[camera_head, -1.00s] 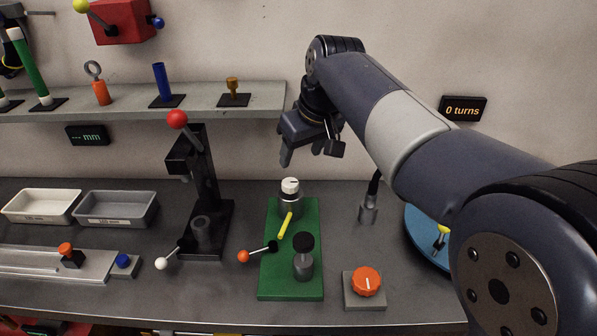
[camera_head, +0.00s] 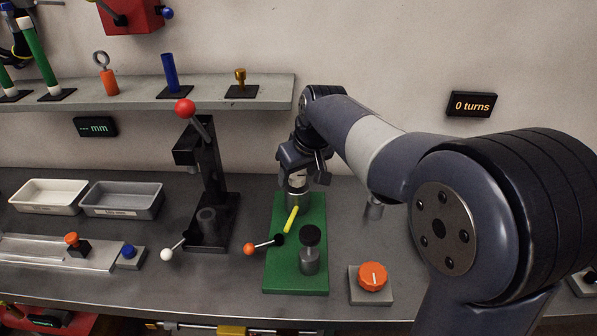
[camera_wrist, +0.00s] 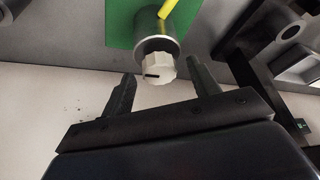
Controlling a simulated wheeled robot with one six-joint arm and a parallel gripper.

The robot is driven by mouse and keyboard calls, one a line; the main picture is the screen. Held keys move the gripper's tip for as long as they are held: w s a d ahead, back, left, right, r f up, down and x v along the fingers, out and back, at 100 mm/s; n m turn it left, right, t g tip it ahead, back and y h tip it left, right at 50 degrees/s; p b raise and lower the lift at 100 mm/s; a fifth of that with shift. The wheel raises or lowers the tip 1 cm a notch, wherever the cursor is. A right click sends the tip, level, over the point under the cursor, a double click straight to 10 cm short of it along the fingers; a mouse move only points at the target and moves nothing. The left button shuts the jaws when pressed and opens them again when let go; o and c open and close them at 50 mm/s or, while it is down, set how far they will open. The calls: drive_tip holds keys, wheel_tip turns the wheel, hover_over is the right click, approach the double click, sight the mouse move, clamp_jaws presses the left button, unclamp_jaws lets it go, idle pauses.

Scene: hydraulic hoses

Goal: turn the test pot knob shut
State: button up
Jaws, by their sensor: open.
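The white ridged knob (camera_head: 297,181) sits on top of a grey cylindrical pot (camera_head: 297,201) at the back of a green base plate (camera_head: 283,270). In the wrist view the knob (camera_wrist: 155,69) shows a dark pointer mark on its face, and the pot (camera_wrist: 170,42) is behind it. My gripper (camera_head: 304,173) is open, pointing down over the knob. In the wrist view my gripper (camera_wrist: 161,72) has one finger on each side of the knob, with gaps visible. In the head view the fingers partly hide the knob.
The green plate also carries a yellow lever (camera_head: 291,219), an orange-tipped handle (camera_head: 250,249) and a black-topped post (camera_head: 310,236). A black lever press (camera_head: 207,180) stands left. An orange dial (camera_head: 373,276) sits right. A wall display (camera_head: 471,104) reads "0 turns".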

drive_tip(key=shift+c, duration=0.4)
drive_tip(key=c, duration=0.9)
drive_tip(key=shift+m, duration=0.3)
drive_tip(key=m+h+p, duration=0.1)
drive_tip(key=m, duration=0.1)
drive_tip(key=shift+a+r+m+p, duration=0.1)
drive_tip(key=shift+a+m+p, duration=0.05)
drive_tip(key=shift+m+p, duration=0.15)
drive_tip(key=m+h, duration=0.1)
drive_tip(key=m, duration=0.1)
drive_tip(key=m+h+p, duration=0.1)
drive_tip(key=m, duration=0.2)
drive_tip(key=shift+a+t, duration=0.15)
drive_tip(key=shift+t, duration=0.15)
drive_tip(key=m+h, duration=0.1)
drive_tip(key=m, duration=0.1)
drive_tip(key=m+h, duration=0.1)
drive_tip(key=m, duration=0.1)
drive_tip(key=shift+a+m+g+p, duration=0.1)
drive_tip(key=shift+m+g+p, duration=0.2)
drive_tip(key=shift+m+g, duration=0.1)
drive_tip(key=shift+w+m+g+h, duration=0.1)
drive_tip(key=shift+m+g+h, duration=0.3)
drive_tip(key=shift+m, duration=1.2)
drive_tip(key=shift+m+p, duration=0.3)
